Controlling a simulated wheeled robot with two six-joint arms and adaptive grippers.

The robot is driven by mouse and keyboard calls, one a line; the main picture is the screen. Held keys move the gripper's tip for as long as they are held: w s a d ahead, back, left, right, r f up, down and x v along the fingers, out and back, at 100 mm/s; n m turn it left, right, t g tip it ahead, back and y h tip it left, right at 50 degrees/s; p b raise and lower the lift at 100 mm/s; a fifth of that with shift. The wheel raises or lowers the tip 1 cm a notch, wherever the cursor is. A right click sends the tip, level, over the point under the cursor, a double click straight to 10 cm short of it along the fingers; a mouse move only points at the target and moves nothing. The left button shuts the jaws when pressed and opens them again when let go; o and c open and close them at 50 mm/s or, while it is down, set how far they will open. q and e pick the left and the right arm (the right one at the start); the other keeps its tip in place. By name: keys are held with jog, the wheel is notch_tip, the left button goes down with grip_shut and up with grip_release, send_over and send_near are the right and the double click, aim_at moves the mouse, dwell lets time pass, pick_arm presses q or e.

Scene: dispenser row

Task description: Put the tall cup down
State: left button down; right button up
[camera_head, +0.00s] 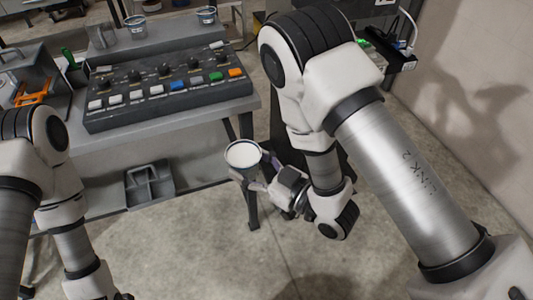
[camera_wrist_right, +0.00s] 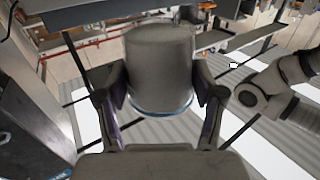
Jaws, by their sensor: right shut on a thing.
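The tall cup (camera_head: 242,154) is pale grey with a white top or contents, and looks upright in the head view. My right gripper (camera_head: 258,172) is shut on its side, holding it in the air in front of the table's right end. In the right wrist view the cup (camera_wrist_right: 160,65) fills the space between both fingers of the right gripper (camera_wrist_right: 162,88), and a blue line runs round one end. The cup's lower part is partly hidden in the head view. Only my left arm shows at the lower left; its gripper is out of the picture.
The grey table (camera_head: 100,155) carries a dark button panel (camera_head: 170,88) with knobs and coloured buttons. Two small cups (camera_head: 136,27) (camera_head: 207,16) stand on a ledge behind it. A grey caddy (camera_head: 149,184) sits below the panel. Open floor (camera_head: 205,260) lies in front.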

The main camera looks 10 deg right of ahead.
jog(key=shift+w+a+f, duration=0.15)
jog(key=shift+a, duration=0.15)
jog(key=w+f+n+g+y, duration=0.1)
jog(key=n+g+y, duration=0.1)
jog(key=g, duration=0.1)
jog(key=w+f+n+g+y, duration=0.1)
jog(key=f+n+g+y, duration=0.1)
jog(key=n+g, duration=0.1)
jog(key=w+a+f+n+g+y, duration=0.1)
jog(key=f+n+g+y, duration=0.1)
jog(key=g, duration=0.3)
jog(key=shift+w+n, duration=0.15)
jog(key=shift+n, duration=0.45)
jog(key=shift+s+d+n+g, duration=0.25)
jog(key=shift+n+g, duration=0.25)
jog(key=shift+g, duration=0.3)
